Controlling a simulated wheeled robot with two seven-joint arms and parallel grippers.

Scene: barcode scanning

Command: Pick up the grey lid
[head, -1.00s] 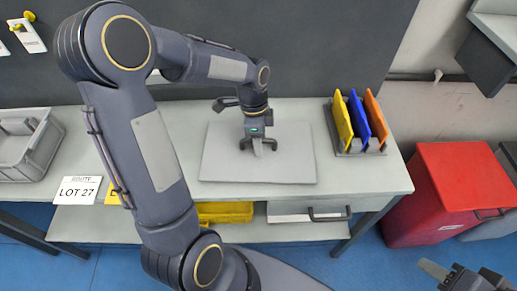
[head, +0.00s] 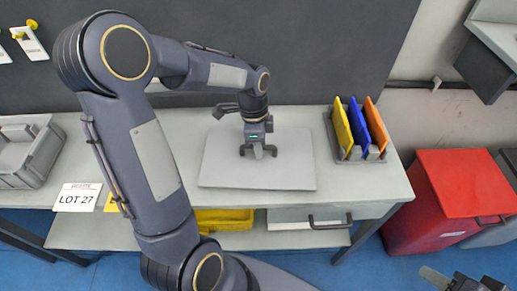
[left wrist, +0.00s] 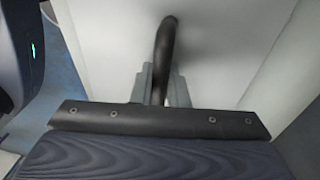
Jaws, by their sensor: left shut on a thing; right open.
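The grey lid (head: 225,170) is a flat, pale rectangular plate that appears to lie on the worktable. My left gripper (head: 258,153) is over the lid's middle, pointing down. In the left wrist view, its grey fingers (left wrist: 160,88) are shut on a dark, curved handle (left wrist: 166,40), with the lid's pale surface (left wrist: 110,40) behind. The fingers hide part of the handle. I cannot tell any gap under the lid. My right gripper (head: 436,277) is open and empty at the lower right, partly out of frame, away from the table.
A rack (head: 347,152) with yellow, blue and orange plates stands right of the lid. A grey crate (head: 50,150) is at the table's left, by a LOT 27 sign (head: 78,197). A red bin (head: 460,185) stands right of the table (head: 385,188). A dark wall is behind.

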